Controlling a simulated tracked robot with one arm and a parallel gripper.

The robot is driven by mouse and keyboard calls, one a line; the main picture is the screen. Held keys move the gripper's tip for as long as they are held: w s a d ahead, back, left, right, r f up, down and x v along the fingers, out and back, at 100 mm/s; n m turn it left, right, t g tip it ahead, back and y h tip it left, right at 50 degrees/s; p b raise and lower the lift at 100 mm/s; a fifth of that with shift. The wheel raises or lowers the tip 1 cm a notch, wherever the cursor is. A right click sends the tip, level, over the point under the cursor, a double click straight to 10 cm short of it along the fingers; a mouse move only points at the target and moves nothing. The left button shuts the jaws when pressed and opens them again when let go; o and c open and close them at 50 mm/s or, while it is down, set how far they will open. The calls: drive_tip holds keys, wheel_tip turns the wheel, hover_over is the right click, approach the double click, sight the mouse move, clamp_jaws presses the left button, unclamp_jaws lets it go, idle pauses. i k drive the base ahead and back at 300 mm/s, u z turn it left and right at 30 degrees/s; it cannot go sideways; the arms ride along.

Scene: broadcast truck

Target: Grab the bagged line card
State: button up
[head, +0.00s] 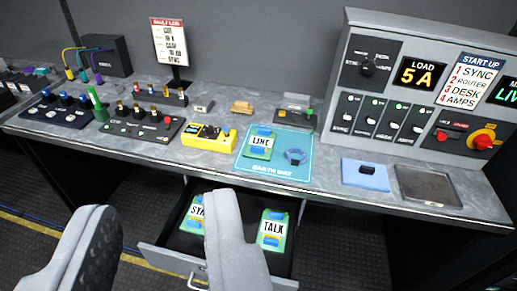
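A green card with a white label reading LINE (261,142) lies on the teal mat marked EARTH MAT (273,168) on the bench. I cannot make out a bag around it. My gripper (158,210) is open and empty in the foreground, its fingers wide apart. It is below and left of the LINE card in the picture. The open drawer (165,262) under the bench holds a SYNC card (194,211) and a TALK card (272,229), both green with blue ends. My right finger hides part of the SYNC card and the drawer.
A blue coiled item (295,156) lies on the mat. A yellow tester (209,136) stands left of it, a blue pad (365,177) and metal tray (428,187) right. A grey control console (420,85) rises at the right. The open drawer juts out below the bench edge.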

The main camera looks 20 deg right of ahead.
sight(261, 143)
drive_tip(key=z, duration=0.65)
drive_tip(key=k, duration=0.8)
drive_tip(key=z, duration=0.8)
drive_tip(key=k, duration=0.5)
drive_tip(key=z, duration=0.6)
drive_tip(key=i, duration=1.4)
drive_tip(key=u, duration=0.35)
drive_tip(key=i, duration=1.35)
drive_tip(key=u, duration=1.3)
drive_tip(key=i, duration=0.95)
drive_tip(key=u, duration=0.75)
drive_tip(key=k, duration=0.7)
